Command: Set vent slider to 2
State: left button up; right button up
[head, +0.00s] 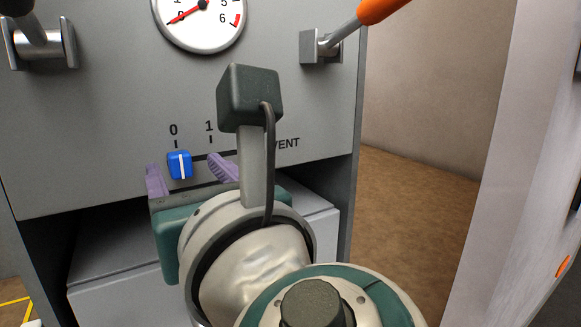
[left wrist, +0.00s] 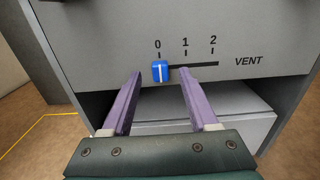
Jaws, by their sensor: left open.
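The vent slider is a blue knob (head: 180,164) with a white line, on a grey panel. It sits at the left end of its slot, under the 0 mark; it also shows in the left wrist view (left wrist: 160,71). In the left wrist view the scale (left wrist: 185,42) reads 0, 1, 2 with VENT to its right. My left gripper (head: 189,172) is open, its purple fingers on either side of the knob in the head view. In the left wrist view its fingers (left wrist: 160,88) point at the panel below the slot, with the knob between them. My wrist hides the 2 mark in the head view.
A round gauge (head: 200,18) is above the slider. A lever with an orange grip (head: 375,10) juts out at the upper right, and a metal handle (head: 40,42) at the upper left. Below the panel is a recess with a grey box (left wrist: 220,130).

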aim_at(180, 165)
pick_arm(q)
jog(key=shift+x, duration=1.35)
grip_shut()
dwell(0.4)
